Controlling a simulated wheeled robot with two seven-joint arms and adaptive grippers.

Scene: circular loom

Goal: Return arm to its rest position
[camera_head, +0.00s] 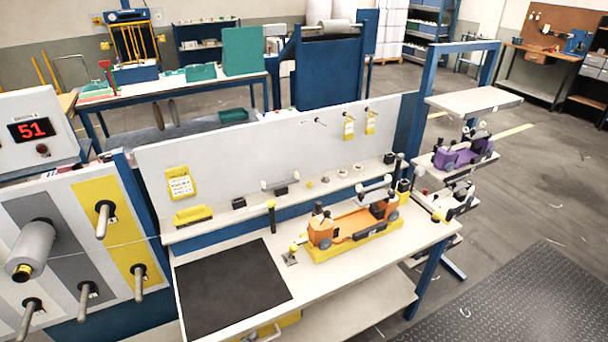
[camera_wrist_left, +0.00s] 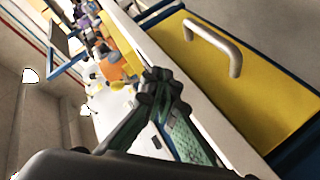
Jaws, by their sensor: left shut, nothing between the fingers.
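My left gripper (camera_wrist_left: 164,88) shows in the left wrist view. Its dark green fingers meet at the tips, and nothing is between them. It is beside the workbench, near the front edge of the white top and the yellow drawer (camera_wrist_left: 262,88) with its grey bar handle (camera_wrist_left: 222,42). The gripper appears apart from the handle. In the head view I cannot make out either arm or gripper. The workbench (camera_head: 330,285) there shows a black mat (camera_head: 235,290) and an orange machine part on a yellow base (camera_head: 350,225). My right gripper is in neither view.
A panel with grey pegs and a roll (camera_head: 35,248) stands at the left, under a red display reading 51 (camera_head: 32,129). A shelf rack (camera_head: 470,101) with a purple part (camera_head: 465,152) stands right of the bench. Open floor (camera_head: 535,190) lies farther right.

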